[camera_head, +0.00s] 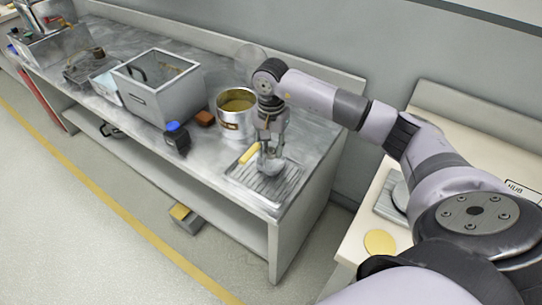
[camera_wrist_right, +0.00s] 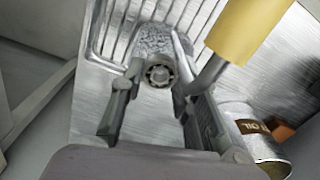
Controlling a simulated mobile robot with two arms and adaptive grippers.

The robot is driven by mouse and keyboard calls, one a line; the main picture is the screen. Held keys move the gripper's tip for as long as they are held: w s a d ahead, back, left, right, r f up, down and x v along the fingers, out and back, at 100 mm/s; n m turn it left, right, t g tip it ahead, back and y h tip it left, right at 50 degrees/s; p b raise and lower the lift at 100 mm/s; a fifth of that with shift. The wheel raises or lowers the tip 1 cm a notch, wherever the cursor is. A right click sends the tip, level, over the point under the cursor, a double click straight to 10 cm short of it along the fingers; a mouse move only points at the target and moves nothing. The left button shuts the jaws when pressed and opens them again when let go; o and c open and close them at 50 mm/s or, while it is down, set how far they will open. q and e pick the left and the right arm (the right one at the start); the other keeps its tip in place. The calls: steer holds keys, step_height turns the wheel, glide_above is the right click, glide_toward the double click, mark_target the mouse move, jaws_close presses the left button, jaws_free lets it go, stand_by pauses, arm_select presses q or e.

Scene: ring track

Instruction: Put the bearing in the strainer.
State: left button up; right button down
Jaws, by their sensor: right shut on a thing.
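The bearing (camera_wrist_right: 159,75) is a small metal ring between the fingertips of my right gripper (camera_wrist_right: 157,85), which is shut on it. In the head view this gripper (camera_head: 269,150) points down over the ribbed end of the bench, and the bearing cannot be made out. The strainer (camera_head: 274,166) appears as a pale grey bowl at the fingertips. Its rough grey surface (camera_wrist_right: 152,40) shows behind the bearing in the wrist view. A yellow handle (camera_wrist_right: 250,30) lies beside the gripper. Whether the bearing touches the strainer cannot be told. My left gripper is not in view.
A large open can (camera_head: 234,115) stands close behind the gripper. A brown block (camera_head: 205,118), a blue-capped dark bottle (camera_head: 176,139) and a grey open bin (camera_head: 150,95) stand farther left on the bench (camera_head: 222,165). The ribbed area's front is clear.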

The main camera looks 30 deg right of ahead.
mark_target(271, 151)
steer(key=shift+f, duration=2)
steer(key=shift+f, duration=0.1)
steer(key=c, duration=1.5)
jaws_free()
step_height(271, 151, up, 12)
steer(key=shift+r+b, duration=0.15)
steer(key=shift+b, duration=0.35)
